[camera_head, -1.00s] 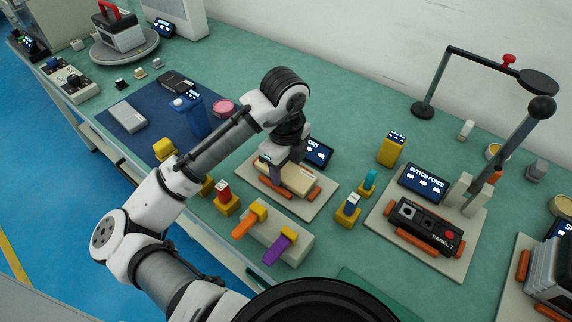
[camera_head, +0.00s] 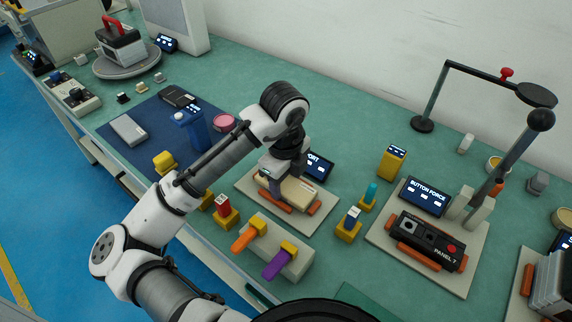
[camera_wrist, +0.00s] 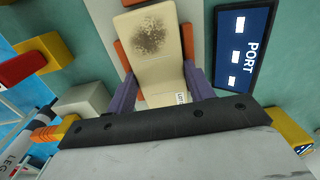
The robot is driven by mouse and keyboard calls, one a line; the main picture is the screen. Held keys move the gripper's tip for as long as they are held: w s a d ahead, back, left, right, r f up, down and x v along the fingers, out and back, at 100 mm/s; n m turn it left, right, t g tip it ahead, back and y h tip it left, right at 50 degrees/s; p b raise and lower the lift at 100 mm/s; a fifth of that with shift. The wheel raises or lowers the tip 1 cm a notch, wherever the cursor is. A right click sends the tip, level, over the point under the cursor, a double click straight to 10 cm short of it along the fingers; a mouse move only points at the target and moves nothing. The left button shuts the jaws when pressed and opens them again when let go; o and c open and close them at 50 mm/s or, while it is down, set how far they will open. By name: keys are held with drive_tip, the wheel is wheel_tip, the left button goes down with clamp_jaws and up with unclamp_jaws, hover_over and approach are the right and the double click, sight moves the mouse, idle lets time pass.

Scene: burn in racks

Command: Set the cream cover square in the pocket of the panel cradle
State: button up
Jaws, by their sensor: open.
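The cream cover (camera_head: 299,192), a flat block, lies between orange pads on a pale base plate beside the PORT display. In the wrist view the cover (camera_wrist: 158,45) has a dark speckled smudge at its far end and a small label near my gripper. My gripper (camera_wrist: 160,95) is open, with one finger at each side of the cover's near part; whether they touch it is unclear. In the head view my gripper (camera_head: 279,184) is over the cover's left end, hiding it. The orange-padded cradle (camera_head: 325,204) is partly hidden, so I cannot tell how squarely the cover sits.
The PORT display (camera_head: 318,166) stands just behind. A block with orange and purple-handled tools (camera_head: 272,248) is in front. To the right, a black PANEL 7 unit (camera_head: 427,240) sits on another orange-padded plate. A yellow box (camera_head: 392,163) stands behind, between them.

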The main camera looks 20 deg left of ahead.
drive_tip(key=shift+s+f, duration=0.15)
drive_tip(key=shift+f, duration=0.25)
drive_tip(key=shift+o, duration=0.7)
wheel_tip(320, 180, up, 15)
drive_tip(key=shift+f+p, duration=0.2)
drive_tip(key=shift+p, duration=0.1)
drive_tip(key=shift+s, duration=0.15)
